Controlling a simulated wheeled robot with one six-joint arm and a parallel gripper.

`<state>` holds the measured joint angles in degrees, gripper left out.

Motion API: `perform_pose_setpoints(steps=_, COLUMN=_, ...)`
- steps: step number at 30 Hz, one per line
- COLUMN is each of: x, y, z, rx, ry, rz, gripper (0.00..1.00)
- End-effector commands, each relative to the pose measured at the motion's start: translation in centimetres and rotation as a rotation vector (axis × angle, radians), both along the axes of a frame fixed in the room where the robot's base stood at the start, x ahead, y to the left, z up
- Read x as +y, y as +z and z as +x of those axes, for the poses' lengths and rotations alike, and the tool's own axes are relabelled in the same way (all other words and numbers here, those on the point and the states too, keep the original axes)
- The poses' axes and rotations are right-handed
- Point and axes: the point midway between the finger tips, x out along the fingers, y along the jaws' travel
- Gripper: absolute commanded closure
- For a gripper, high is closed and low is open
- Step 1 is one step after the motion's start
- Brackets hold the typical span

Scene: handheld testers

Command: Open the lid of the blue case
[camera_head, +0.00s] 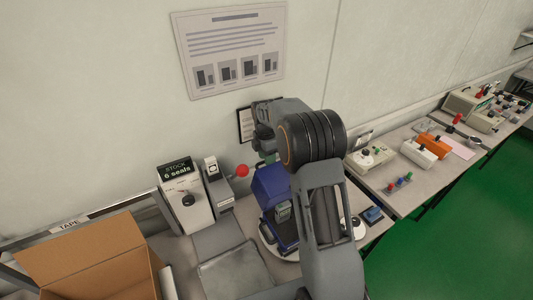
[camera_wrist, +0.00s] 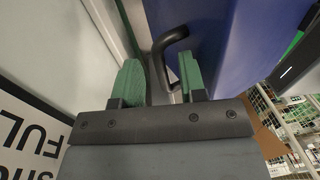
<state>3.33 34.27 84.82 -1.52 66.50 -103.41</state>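The blue case (camera_head: 270,187) stands on the bench against the wall in the head view, partly hidden by my arm. Its front holds a dark recess with a small device. In the wrist view a large blue face of the case (camera_wrist: 235,40) fills the upper right. A black bent handle (camera_wrist: 170,42) sticks out from it. My gripper (camera_wrist: 160,75) has two green fingers, apart, with the handle's bar between or just beyond their tips. I cannot tell whether they touch it. In the head view my gripper is mostly hidden behind my arm.
An open cardboard box (camera_head: 85,255) is at the lower left. A pale wall is close behind. Benches with handheld testers (camera_head: 370,158) run to the right.

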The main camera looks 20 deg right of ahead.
Motion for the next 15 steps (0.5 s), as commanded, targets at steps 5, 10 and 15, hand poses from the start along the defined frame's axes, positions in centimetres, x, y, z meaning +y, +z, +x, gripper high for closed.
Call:
perform_pose_setpoints(steps=5, x=0.0, y=1.5, z=0.2, rx=-0.004, ry=0.000, rz=0.000, gripper=0.62)
perform_pose_setpoints(steps=10, x=0.1, y=4.8, z=0.6, rx=-0.006, ry=0.000, rz=0.000, gripper=0.62)
perform_pose_setpoints(steps=15, x=0.2, y=8.3, z=0.9, rx=-0.004, ry=0.000, rz=0.000, gripper=0.62)
